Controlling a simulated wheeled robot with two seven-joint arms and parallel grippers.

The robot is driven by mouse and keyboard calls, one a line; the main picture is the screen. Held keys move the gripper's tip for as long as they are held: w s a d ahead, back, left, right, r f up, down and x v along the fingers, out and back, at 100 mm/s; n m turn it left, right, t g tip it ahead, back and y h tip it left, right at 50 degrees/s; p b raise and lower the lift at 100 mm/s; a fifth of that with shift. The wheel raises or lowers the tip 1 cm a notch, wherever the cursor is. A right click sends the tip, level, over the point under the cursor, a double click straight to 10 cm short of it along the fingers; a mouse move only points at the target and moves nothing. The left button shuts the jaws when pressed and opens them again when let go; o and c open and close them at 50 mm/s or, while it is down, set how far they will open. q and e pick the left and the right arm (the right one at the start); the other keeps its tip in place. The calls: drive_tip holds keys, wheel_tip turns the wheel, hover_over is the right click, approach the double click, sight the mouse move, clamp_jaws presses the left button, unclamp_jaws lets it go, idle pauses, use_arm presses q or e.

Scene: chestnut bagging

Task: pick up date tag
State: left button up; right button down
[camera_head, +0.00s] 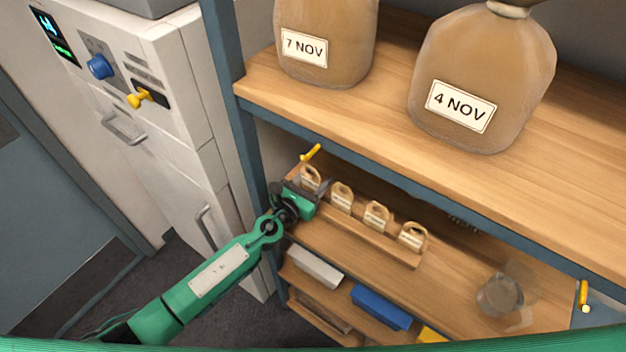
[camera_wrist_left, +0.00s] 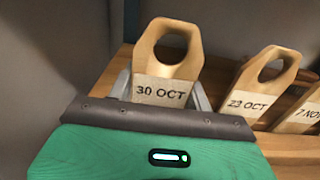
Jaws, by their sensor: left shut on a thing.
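Several wooden date tags with round holes stand in a row on a wooden rack (camera_head: 390,245) on the lower shelf. My left gripper (camera_head: 316,186) is at the left end of the row. It is shut on the tag reading 30 OCT (camera_wrist_left: 168,62), with a finger on each side of it. That tag (camera_head: 311,177) stands upright at the row's end; I cannot tell if it still touches the rack. Beside it are a 23 OCT tag (camera_wrist_left: 262,85) and a partly cut-off 7 NOV tag (camera_wrist_left: 303,112). My right gripper is not seen.
Two brown sacks labelled 7 NOV (camera_head: 325,65) and 4 NOV (camera_head: 490,60) stand on the upper shelf (camera_head: 390,140). A blue post (camera_head: 240,130) rises close left of my gripper. A glass jar (camera_head: 500,295) stands right. White and blue bins (camera_head: 380,306) lie below.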

use_arm(q)
drive_tip(key=shift+r+p, duration=0.4)
drive_tip(key=shift+r, duration=0.15)
wheel_tip(320, 180, up, 3)
drive_tip(key=shift+p, duration=1.2)
drive_tip(key=b+v, duration=0.4)
drive_tip(key=v, duration=1.4)
drive_tip(key=shift+f+b, duration=0.25)
drive_tip(key=shift+b, duration=0.1)
drive_tip(key=b+v, duration=0.3)
drive_tip(key=v, duration=0.3)
drive_tip(key=shift+s+a, duration=0.2)
drive_tip(key=shift+s, duration=0.05)
